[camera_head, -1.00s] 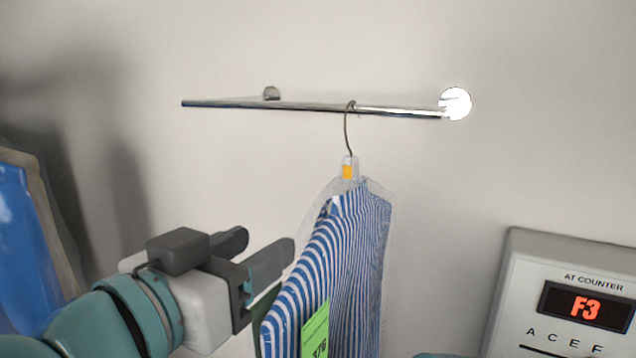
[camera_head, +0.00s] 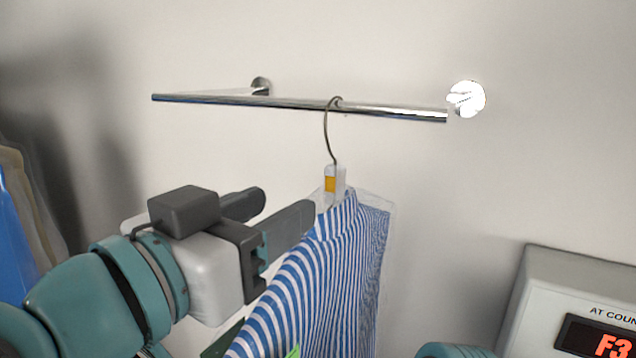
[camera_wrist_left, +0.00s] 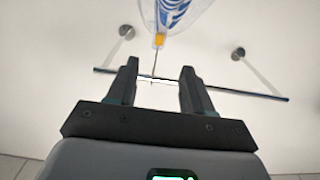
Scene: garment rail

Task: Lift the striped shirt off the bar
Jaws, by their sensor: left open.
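The blue and white striped shirt (camera_head: 335,265) hangs under clear plastic from a wire hanger (camera_head: 328,135), hooked over the metal bar (camera_head: 390,109). An orange and white piece (camera_head: 332,183) sits at the hanger's neck. My left gripper (camera_head: 286,205) is open, at the left of the hanger's neck and the top of the shirt. In the left wrist view, the hanger's wire and orange piece (camera_wrist_left: 159,40) show beyond and between the open fingers (camera_wrist_left: 158,78), with the shirt (camera_wrist_left: 175,12) at the top edge. I see no contact. My right gripper is not in view.
The bar is fixed to the wall by round mounts (camera_head: 466,98) and its left end is free. A grey panel (camera_head: 590,275) with a red display stands at lower right. Blue and beige bagged garments (camera_head: 22,220) are at the left edge.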

